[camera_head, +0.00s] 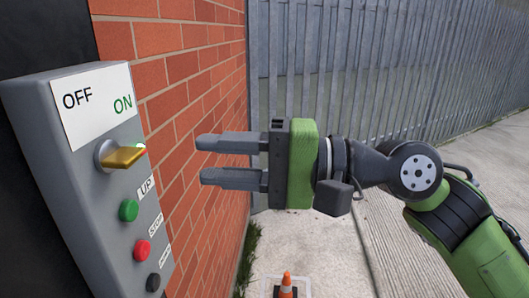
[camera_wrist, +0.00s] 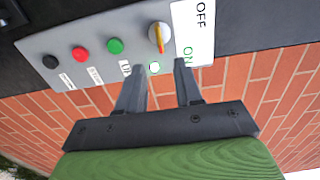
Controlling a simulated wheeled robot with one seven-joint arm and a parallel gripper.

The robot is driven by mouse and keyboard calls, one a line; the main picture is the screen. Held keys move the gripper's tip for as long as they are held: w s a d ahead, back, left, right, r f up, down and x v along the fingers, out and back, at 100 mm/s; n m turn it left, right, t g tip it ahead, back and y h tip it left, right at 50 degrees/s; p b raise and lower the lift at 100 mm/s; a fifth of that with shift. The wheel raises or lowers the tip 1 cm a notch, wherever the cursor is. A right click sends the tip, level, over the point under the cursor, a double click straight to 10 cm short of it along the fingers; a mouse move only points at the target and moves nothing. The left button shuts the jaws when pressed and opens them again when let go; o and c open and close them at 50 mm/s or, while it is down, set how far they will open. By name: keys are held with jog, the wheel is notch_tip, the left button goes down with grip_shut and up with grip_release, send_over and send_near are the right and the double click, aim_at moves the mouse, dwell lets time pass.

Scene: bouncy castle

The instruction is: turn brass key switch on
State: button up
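The brass key switch (camera_head: 122,155) sits on the grey control box (camera_head: 60,140), below a white OFF/ON label (camera_head: 95,103). Its flat brass handle lies roughly level in the head view, its free end pointing right, below the word ON. In the wrist view the key (camera_wrist: 159,37) shows beyond the fingertips, beside the label. My gripper (camera_head: 204,159) is open and empty, right of the key and apart from it. Its two fingers point left at the box, one above the other; the wrist view also shows the gap between them (camera_wrist: 159,68).
Green (camera_head: 128,210), red (camera_head: 142,249) and black (camera_head: 153,282) buttons run down the box. A brick wall (camera_head: 190,80) stands behind. A traffic cone (camera_head: 286,286) is on the ground. Space between gripper and box looks clear.

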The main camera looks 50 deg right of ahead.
jog(key=v, duration=0.5)
jog(key=shift+p, duration=0.3)
